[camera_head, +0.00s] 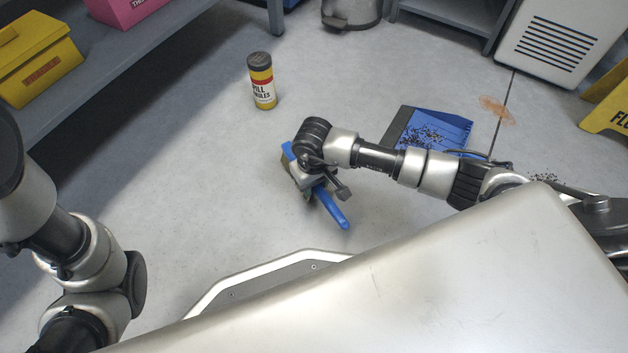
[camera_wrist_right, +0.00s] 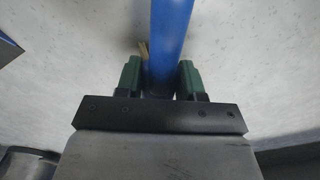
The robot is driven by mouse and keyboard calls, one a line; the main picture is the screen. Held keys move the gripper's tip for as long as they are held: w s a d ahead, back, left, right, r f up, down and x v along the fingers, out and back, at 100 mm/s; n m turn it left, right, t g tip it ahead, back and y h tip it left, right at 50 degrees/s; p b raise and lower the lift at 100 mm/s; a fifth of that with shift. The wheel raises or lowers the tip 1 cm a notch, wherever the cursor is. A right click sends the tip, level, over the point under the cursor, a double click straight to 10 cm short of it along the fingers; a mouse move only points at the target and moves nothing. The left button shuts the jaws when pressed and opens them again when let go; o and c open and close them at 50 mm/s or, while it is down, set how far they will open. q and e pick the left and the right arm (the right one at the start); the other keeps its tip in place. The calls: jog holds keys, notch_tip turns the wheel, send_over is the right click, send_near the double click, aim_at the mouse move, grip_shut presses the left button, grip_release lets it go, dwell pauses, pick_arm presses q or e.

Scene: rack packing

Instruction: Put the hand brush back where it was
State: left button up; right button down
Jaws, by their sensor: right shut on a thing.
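The hand brush (camera_head: 331,208) has a blue handle and shows under my right gripper (camera_head: 306,190) in the head view. Part of the brush is hidden by the gripper and wrist. In the right wrist view the blue handle (camera_wrist_right: 170,40) runs between the two green finger pads of my right gripper (camera_wrist_right: 160,78), which is shut on it. A few tan bristles show beside the handle. Whether the brush touches the floor I cannot tell. My left arm comes in at the left of the head view, but its gripper is not visible.
A blue dustpan (camera_head: 440,128) with dark debris lies beyond my right forearm. A yellow and white canister (camera_head: 262,82) stands on the floor. A shelf with a yellow bin (camera_head: 38,62) and a pink bin is at upper left. A reddish stain (camera_head: 497,110) marks the floor at right.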

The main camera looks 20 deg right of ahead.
jog(key=shift+f, duration=0.35)
jog(key=c, duration=0.6)
grip_release()
jog(key=shift+r, duration=0.1)
